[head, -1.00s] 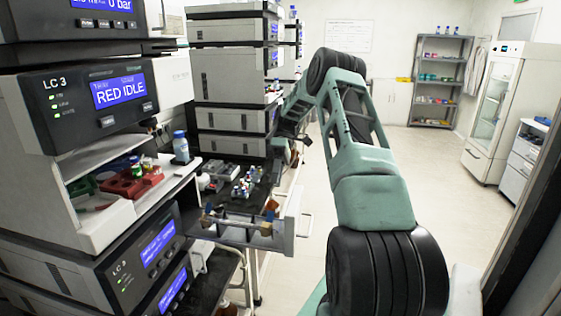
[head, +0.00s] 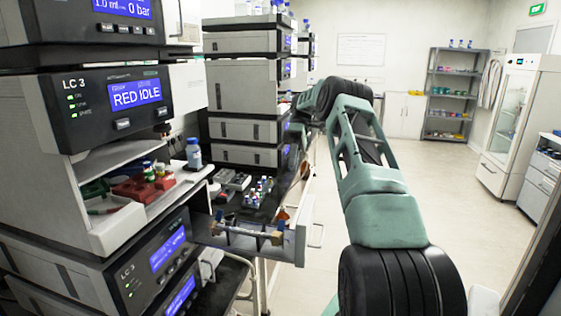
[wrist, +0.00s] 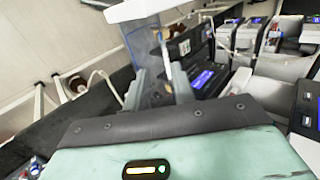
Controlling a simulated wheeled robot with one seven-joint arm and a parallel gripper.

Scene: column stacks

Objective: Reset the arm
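My arm (head: 375,185) reaches forward from the lower right in the head view, with its elbow bent over the aisle. Its far end and my gripper are hidden there by the arm links and the equipment. In the wrist view my gripper (wrist: 158,88) shows two grey fingers standing apart. A clear bluish panel with a white top (wrist: 140,12) shows behind and between them. I see nothing clearly clamped, and cannot tell whether the panel touches the fingers.
An LC 3 unit (head: 110,105) with a "RED IDLE" screen stands close on the left. A drawer (head: 285,245) juts out beside the aisle. A blue-capped bottle (head: 194,155) stands on a ledge. The floor (head: 440,180) is clear toward the shelf rack (head: 450,95) and glass-door fridge (head: 510,115).

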